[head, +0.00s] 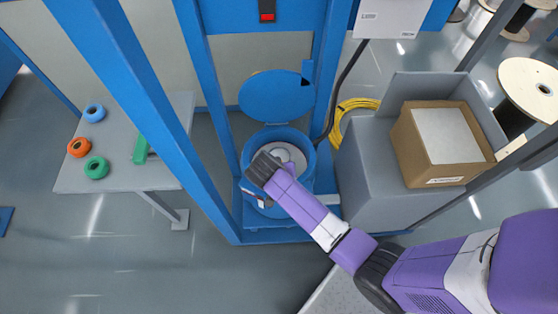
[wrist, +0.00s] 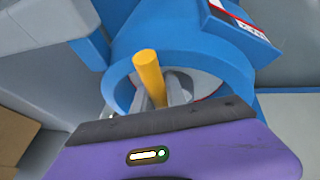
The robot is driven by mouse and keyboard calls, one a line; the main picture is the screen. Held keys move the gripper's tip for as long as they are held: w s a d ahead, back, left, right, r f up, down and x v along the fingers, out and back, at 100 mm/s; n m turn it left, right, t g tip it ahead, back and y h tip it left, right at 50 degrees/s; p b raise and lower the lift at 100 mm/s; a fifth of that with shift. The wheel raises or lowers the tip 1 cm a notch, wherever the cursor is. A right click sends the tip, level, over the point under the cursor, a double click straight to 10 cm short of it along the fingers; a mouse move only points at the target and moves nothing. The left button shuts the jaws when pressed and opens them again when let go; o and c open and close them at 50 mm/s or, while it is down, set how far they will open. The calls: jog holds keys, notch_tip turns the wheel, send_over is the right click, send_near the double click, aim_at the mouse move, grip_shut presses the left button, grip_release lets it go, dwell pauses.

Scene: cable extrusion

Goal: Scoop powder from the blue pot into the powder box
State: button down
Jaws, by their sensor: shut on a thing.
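The blue pot (head: 309,160) stands inside the blue frame with its round lid (head: 272,95) raised behind it. Its open rim and wall also show in the wrist view (wrist: 195,40). My gripper (wrist: 162,92) is over the pot mouth, shut on the yellow handle (wrist: 148,72) of the scoop. The scoop's bowl is hidden, so I cannot tell whether it holds powder. In the head view my arm's wrist covers the pot's left side and hides the fingers. The powder box (head: 431,172), an open cardboard box with a pale, flat fill, sits on a grey stand at right.
Blue frame posts (head: 115,90) rise left of the pot. A grey stand (head: 365,165) with raised panels holds the box. A side table (head: 120,183) at left carries coloured rolls.

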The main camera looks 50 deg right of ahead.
jog(key=shift+r, duration=0.1)
dwell(0.3)
notch_tip(320, 180, up, 14)
jog(key=p, duration=1.3)
dwell(0.6)
